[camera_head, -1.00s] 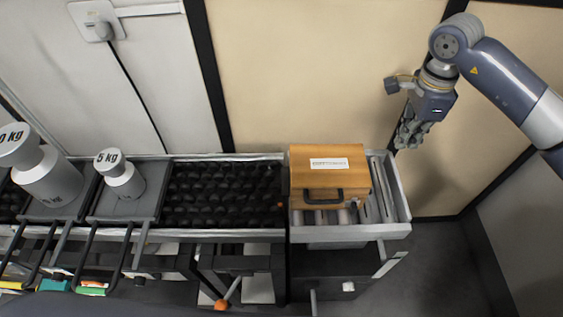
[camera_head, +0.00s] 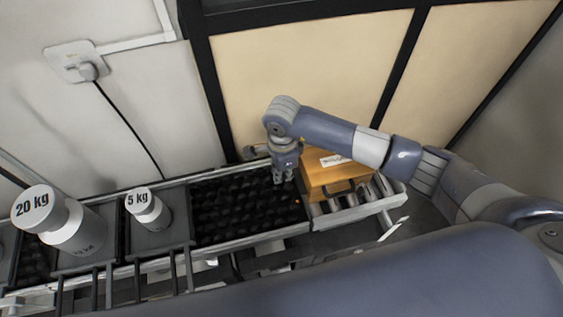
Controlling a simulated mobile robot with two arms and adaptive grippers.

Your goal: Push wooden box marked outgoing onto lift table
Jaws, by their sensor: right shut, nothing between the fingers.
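The wooden box (camera_head: 335,177) with a white label and a dark handle sits on the roller section (camera_head: 368,206) at the right end of the conveyor line. The label is too small to read, and my right arm covers part of the box. My right gripper (camera_head: 284,177) is shut and empty. It points down beside the box's left side, above the edge of the black roller bed (camera_head: 232,212); I cannot tell whether it touches the box. My left gripper is not in view. I cannot tell which part is the lift table.
A 20 kg weight (camera_head: 70,228) and a 5 kg weight (camera_head: 147,208) stand on dark platforms at the left. The black bed between the 5 kg weight and my gripper is bare. A panelled wall (camera_head: 310,65) runs behind the line.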

